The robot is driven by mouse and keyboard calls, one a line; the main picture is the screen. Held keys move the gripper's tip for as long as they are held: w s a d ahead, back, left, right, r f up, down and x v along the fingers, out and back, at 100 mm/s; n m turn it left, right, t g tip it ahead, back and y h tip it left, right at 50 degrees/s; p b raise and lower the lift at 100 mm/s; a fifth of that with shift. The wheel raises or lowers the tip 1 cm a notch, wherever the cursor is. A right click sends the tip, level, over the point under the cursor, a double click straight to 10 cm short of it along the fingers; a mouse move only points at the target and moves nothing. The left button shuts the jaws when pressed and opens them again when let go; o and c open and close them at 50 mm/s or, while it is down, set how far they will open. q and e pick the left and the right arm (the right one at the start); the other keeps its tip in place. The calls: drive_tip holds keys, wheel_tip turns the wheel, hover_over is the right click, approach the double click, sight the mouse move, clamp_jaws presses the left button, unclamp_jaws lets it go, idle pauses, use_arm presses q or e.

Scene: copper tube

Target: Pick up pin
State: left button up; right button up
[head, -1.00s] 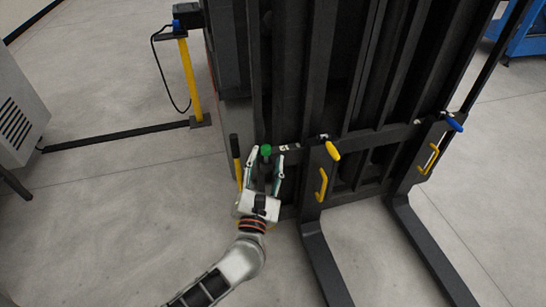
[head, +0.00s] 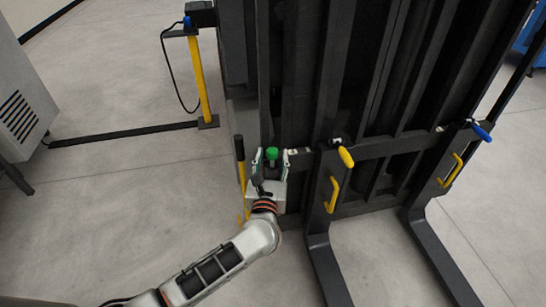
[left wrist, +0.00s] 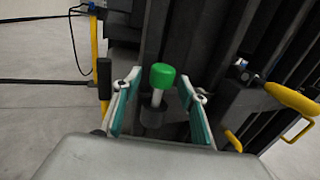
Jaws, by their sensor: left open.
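The pin has a green cap (head: 271,151) and stands at the left end of the forklift's carriage in the head view. In the left wrist view the green cap (left wrist: 162,76) sits on a pale shaft that goes down into a dark round holder (left wrist: 153,116). My left gripper (head: 271,160) is at the pin, and its fingers also show in the left wrist view (left wrist: 160,95). The fingers are open, one on each side of the pin, with gaps between them and the shaft. My right gripper is not in view.
The black forklift mast (head: 350,70) and carriage fill the area behind. Yellow (head: 346,157) and blue (head: 481,131) levers, yellow handles and two forks (head: 325,265) are to the right. A yellow post with a black grip (head: 240,150) stands close left of the gripper. Floor at left is mostly clear.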

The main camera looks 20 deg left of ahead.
use_arm(q)
drive_tip(key=shift+w, duration=0.1)
clamp_jaws()
drive_tip(key=shift+r, duration=0.1)
